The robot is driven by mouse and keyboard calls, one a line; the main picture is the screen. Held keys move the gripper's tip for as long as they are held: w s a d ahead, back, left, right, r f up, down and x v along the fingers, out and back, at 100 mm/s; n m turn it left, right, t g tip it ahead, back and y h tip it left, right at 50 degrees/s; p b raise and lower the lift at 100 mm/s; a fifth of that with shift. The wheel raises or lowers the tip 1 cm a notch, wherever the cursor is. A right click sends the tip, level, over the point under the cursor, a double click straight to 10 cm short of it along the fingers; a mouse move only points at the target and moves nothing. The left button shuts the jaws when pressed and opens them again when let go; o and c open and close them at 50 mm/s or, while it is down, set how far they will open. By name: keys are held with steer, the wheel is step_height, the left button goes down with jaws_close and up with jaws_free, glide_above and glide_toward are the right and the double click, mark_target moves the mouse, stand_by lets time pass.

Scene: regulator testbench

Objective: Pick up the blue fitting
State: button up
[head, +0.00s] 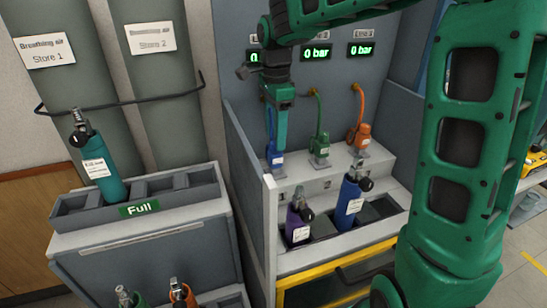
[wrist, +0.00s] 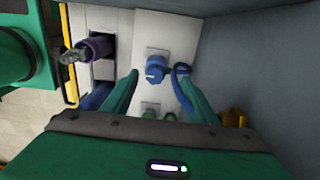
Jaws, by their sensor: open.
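The blue fitting (head: 275,158) sits on the light bench ledge at the left of a row of fittings, under the panel displays. In the wrist view the blue fitting (wrist: 155,68) shows between my fingertips, on a small grey plate, with a blue hose looping off to its right. My gripper (head: 277,146) points down just above the fitting and partly hides its hose. In the wrist view my gripper (wrist: 159,75) is open, one finger on each side of the fitting. I cannot tell whether either finger touches it.
A green fitting (head: 320,146) and an orange fitting (head: 363,135) stand to the right on the ledge. A purple bottle (head: 298,222) and a blue bottle (head: 350,197) stand in slots in front. A grey side wall (head: 249,165) borders the bench's left.

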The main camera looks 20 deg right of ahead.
mark_target(275, 151)
steer(key=shift+s+a+f, duration=0.1)
steer(key=shift+s+f, duration=0.1)
steer(key=shift+f, duration=1.35)
steer(key=shift+s+f, duration=0.2)
steer(key=shift+f, duration=1.3)
steer(key=c, duration=1.3)
